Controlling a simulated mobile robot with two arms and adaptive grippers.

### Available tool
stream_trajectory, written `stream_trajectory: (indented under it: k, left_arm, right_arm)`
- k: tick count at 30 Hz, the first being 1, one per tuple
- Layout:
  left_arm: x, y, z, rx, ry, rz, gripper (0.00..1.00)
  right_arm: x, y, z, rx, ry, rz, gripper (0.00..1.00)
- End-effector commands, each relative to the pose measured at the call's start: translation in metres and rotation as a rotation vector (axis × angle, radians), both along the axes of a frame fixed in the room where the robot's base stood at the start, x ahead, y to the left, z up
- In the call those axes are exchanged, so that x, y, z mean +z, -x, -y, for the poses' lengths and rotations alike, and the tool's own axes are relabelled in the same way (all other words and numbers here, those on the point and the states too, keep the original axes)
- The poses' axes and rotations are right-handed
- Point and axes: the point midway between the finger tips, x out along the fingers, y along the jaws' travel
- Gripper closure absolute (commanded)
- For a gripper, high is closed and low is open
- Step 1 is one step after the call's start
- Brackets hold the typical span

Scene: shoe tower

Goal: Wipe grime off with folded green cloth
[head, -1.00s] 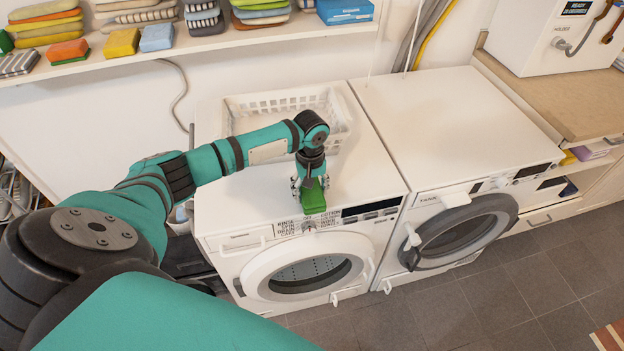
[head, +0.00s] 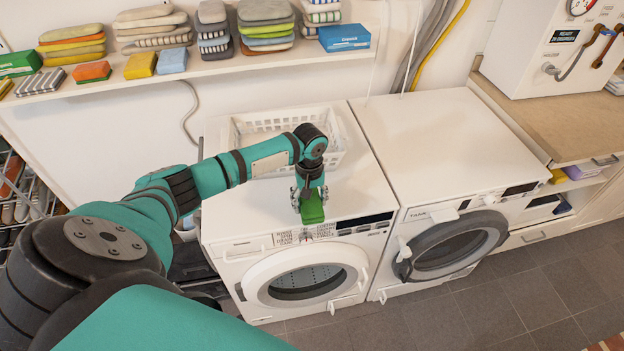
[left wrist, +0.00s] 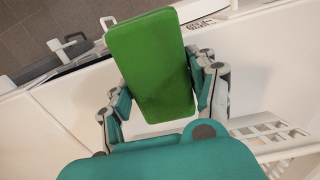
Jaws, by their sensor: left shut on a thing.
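The folded green cloth (head: 312,207) is a flat green block above the front part of the left washing machine's top (head: 240,212). My left gripper (head: 309,190) is shut on it. In the left wrist view the cloth (left wrist: 152,66) sits between the two fingers of my left gripper (left wrist: 160,95), its far end sticking out toward the machine's front edge. I cannot tell whether the cloth touches the top. No grime can be made out; the surface under the cloth is hidden. My right gripper is not in view.
A white basket (head: 335,160) stands at the back of the same machine, behind my gripper. A second machine (head: 450,135) adjoins it on the right, its top clear. A shelf (head: 205,68) with folded cloths and sponges runs along the wall. A wooden counter (head: 540,125) is at right.

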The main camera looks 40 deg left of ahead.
Motion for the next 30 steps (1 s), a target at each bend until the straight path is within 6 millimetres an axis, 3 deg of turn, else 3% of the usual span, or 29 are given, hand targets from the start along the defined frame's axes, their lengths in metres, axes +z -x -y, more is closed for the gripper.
stream_trajectory:
  k: [9, 30]
  left_arm:
    - [0.027, -0.001, -0.008, -0.001, 0.001, 0.001, 0.72]
    - [0.031, -0.005, -0.003, -0.019, 0.002, 0.005, 0.72]
  right_arm:
    - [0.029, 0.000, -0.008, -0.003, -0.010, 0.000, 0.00]
    - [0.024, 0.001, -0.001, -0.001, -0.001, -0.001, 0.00]
